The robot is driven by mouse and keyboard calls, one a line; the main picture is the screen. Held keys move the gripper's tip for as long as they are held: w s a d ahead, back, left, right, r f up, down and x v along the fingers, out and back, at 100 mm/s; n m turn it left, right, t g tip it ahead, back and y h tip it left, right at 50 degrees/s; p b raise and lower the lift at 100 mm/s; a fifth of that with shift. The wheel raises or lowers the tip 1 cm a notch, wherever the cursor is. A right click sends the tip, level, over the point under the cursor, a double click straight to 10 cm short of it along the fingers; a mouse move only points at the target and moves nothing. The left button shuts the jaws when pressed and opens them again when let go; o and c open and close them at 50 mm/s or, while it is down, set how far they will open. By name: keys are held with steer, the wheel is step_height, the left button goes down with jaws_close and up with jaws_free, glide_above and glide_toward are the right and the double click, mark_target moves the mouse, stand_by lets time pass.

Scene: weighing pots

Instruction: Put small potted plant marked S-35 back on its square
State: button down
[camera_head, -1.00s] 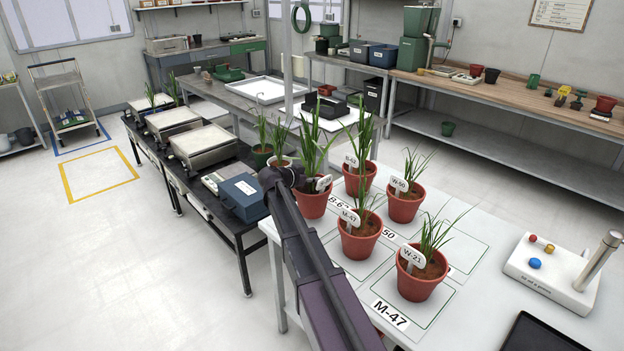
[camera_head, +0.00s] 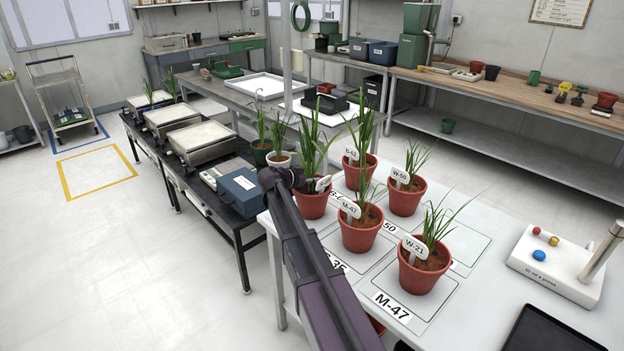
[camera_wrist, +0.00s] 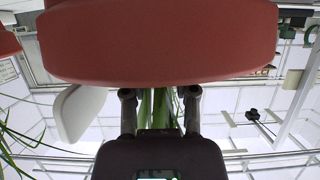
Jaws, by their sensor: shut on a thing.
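My gripper (camera_wrist: 160,105) is shut on a red pot plant, its fingers on either side of the green leaves near the pot. This held pot (camera_wrist: 160,45) fills the top of the wrist view, with a white tag (camera_wrist: 78,112) at its side. The gripper there is hidden behind my arm. A square label ending in 35 (camera_head: 333,263) shows beside my arm; the pot tagged M-47 (camera_head: 360,233) stands just behind that label.
The white table (camera_head: 480,325) also holds pots tagged W-21 (camera_head: 424,270), W-50 (camera_head: 406,198) and B-62 (camera_head: 362,172). W-21 stands on the square labelled M-47 (camera_head: 392,307). A white device with coloured buttons (camera_head: 548,268) is at right. A blue box (camera_head: 242,192) sits on the dark bench.

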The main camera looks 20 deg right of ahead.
steer(key=shift+f, duration=0.1)
steer(key=shift+c, duration=2)
jaws_free()
steer(key=shift+r, duration=0.2)
steer(key=shift+s+a+r+p, duration=0.3)
steer(key=shift+a+p, duration=0.05)
steer(key=shift+a, duration=0.25)
steer(key=p+v, duration=0.4)
steer(key=v, duration=0.6)
steer(key=shift+a, duration=0.25)
steer(key=shift+s, duration=0.15)
steer(key=s+a+f+n+g+y, duration=0.1)
steer(key=s+a+f+n+y, duration=0.1)
steer(key=s, duration=0.7)
steer(key=s+a+f+n+g+y, duration=0.2)
steer(key=s+f+n+y, duration=0.3)
steer(key=s, duration=0.5)
steer(key=s+a+f+n+g+y, duration=0.2)
steer(key=s+a+f+n+y, duration=0.1)
steer(key=s, duration=0.7)
steer(key=shift+f+n+y, duration=0.75)
steer(key=shift+n+y, duration=0.55)
steer(key=shift+n, duration=0.5)
